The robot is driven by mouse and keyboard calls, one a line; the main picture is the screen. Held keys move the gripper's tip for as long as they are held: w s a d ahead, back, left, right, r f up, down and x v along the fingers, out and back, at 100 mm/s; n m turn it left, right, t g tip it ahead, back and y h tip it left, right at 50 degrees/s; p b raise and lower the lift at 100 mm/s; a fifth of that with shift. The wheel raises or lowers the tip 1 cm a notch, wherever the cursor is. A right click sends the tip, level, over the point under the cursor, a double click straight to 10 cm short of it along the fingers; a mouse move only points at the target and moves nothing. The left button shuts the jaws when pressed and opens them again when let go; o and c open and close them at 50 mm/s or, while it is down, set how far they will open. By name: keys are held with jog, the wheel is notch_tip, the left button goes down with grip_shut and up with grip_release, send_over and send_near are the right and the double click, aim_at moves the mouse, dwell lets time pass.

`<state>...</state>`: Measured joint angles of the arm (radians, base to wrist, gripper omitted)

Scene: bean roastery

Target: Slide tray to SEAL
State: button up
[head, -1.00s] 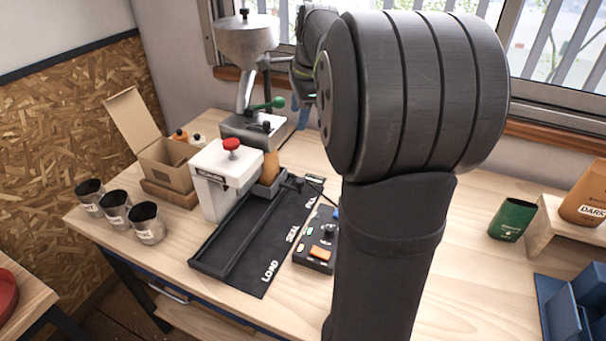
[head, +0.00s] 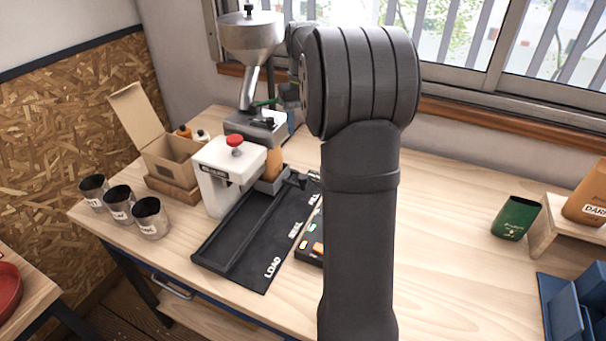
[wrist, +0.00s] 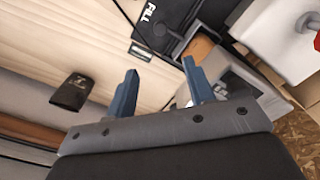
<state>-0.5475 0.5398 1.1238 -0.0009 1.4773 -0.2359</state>
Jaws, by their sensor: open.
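The small dark tray (head: 270,187) sits at the FILL end of the black track (head: 233,262), which is lettered LOAD, SEAL and FILL. A brown pouch (head: 273,162) stands in it. A black handle (head: 297,180) sticks out on its right side. In the wrist view the tray (wrist: 178,42) lies beyond my fingertips, with the pouch (wrist: 198,48) beside the FILL lettering. My gripper (wrist: 160,82) is open, its two blue fingers apart with nothing between them. In the head view my arm hides most of the gripper.
The white sealer (head: 218,180) with a red knob (head: 234,141) stands left of the track. The steel hopper machine (head: 250,45) is behind. A control box (head: 310,252) is partly hidden by my arm. Metal cups (head: 150,218) stand at left. The bench right of my arm is mostly clear.

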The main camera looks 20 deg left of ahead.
aim_at(303, 176)
notch_tip(303, 176, down, 17)
jog(key=shift+f, duration=0.15)
dwell(0.4)
grip_shut()
